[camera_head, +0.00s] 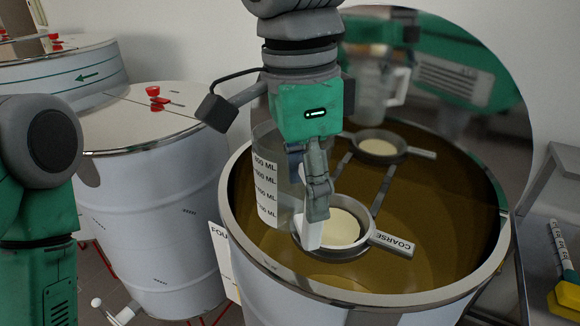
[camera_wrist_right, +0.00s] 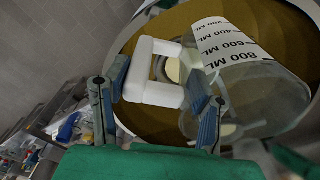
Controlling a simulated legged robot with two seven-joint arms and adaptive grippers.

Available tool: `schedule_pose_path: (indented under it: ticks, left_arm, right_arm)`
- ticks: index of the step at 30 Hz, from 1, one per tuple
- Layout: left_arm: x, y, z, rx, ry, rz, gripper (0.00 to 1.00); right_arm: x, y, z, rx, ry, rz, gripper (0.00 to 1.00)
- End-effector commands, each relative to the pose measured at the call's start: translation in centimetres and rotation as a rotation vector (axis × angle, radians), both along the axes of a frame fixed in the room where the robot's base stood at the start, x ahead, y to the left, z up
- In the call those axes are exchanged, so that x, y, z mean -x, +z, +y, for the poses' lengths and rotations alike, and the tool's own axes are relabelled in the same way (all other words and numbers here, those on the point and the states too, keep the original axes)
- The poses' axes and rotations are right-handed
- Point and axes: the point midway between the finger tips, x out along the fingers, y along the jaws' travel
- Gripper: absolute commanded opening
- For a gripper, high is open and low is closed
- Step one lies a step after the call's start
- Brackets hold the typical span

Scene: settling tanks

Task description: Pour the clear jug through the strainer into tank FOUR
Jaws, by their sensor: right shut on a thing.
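My right gripper (camera_head: 318,205) is shut on the white handle of the clear jug (camera_head: 268,180). The jug looks roughly upright, with measuring marks on its side; I cannot tell how much it holds. In the right wrist view the handle (camera_wrist_right: 155,93) sits between the fingers, and the clear jug (camera_wrist_right: 255,85) is beyond it. The round strainer (camera_head: 368,240), marked COARSE on its handle, sits in the mouth of the open tank FOUR (camera_head: 480,285). The jug is above the strainer's left side and partly hides it. My left gripper is out of view.
A polished round lid (camera_head: 490,60) stands upright behind the open tank and reflects my arm and the jug. Lidded tanks (camera_head: 150,240) (camera_head: 70,75) stand at the left. A metal shelf (camera_head: 560,190) with yellow items (camera_head: 565,297) is at the right. My left arm fills the left edge.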

Motion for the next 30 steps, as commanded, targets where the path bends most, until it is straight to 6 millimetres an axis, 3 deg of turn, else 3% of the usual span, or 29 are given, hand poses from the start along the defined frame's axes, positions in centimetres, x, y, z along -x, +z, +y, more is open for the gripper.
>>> schedule_pose_path:
  ticks: [8, 21, 30]
  left_arm:
    - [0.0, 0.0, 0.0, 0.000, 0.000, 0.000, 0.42]
    - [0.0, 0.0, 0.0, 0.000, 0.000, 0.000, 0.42]
    - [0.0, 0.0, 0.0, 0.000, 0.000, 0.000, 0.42]
  right_arm:
    - [0.1, 0.2, -0.1, -0.002, 0.003, 0.000, 0.11]
    - [0.1, 4.3, 0.2, -0.004, 0.002, 0.000, 0.11]
    - [0.1, 5.0, 0.1, -0.002, 0.001, 0.000, 0.11]
